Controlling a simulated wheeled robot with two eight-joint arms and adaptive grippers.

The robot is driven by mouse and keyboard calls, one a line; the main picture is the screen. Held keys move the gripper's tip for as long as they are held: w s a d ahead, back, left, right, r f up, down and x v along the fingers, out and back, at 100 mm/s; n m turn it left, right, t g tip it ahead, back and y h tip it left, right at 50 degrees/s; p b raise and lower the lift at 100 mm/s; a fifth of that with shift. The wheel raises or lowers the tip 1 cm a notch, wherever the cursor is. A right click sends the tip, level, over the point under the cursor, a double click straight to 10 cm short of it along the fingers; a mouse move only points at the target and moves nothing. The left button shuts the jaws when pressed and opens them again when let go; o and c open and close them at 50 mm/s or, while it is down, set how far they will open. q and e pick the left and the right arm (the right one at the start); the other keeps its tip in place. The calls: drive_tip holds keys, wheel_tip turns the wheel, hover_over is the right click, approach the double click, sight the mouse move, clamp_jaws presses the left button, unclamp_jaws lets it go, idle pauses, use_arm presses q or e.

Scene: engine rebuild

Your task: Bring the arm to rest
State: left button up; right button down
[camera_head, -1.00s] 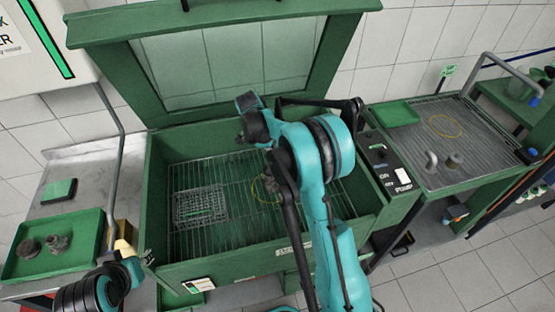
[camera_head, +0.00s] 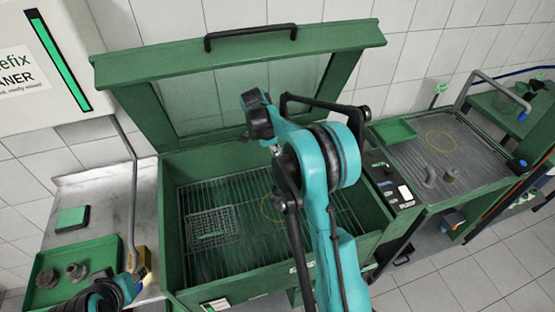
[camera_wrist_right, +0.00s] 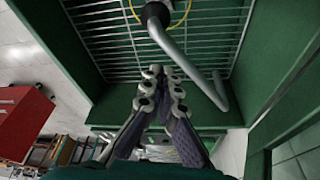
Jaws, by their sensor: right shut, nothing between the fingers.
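My right arm, teal with black joints, rises from the bottom middle of the head view across the open green washer cabinet (camera_head: 172,225). Its fingers cannot be made out there. In the right wrist view my right gripper (camera_wrist_right: 160,78) is shut and empty, fingertips together. Beyond and below it lie a wire rack (camera_wrist_right: 100,30) and a bent grey pipe (camera_wrist_right: 188,62) with a black collar and a yellow ring (camera_wrist_right: 185,12). Part of my left arm shows at the bottom left of the head view; its gripper is not seen.
The washer lid (camera_head: 240,50) stands open. A wire basket (camera_head: 212,228) sits on the washer's rack. A green tray (camera_head: 45,262) with grey parts is on the left.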

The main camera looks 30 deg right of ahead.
drive_tip(key=shift+a, duration=0.1)
drive_tip(key=s+a+r+n+t+y+b, duration=0.15)
drive_tip(key=s+a+r+n+t, duration=0.25)
drive_tip(key=s+a+r+n, duration=0.55)
drive_tip(key=s+a+f+n+t+y+b, duration=0.1)
drive_tip(key=s+a+f+n+t, duration=0.1)
drive_tip(key=s+n, duration=0.5)
drive_tip(key=s+a+f+n+t+b, duration=0.2)
drive_tip(key=s+a+f+n+t, duration=0.1)
drive_tip(key=s+n, duration=0.4)
drive_tip(key=shift+s+a+f+y, duration=0.15)
drive_tip(key=shift+s+y, duration=0.05)
drive_tip(key=shift+y, duration=0.15)
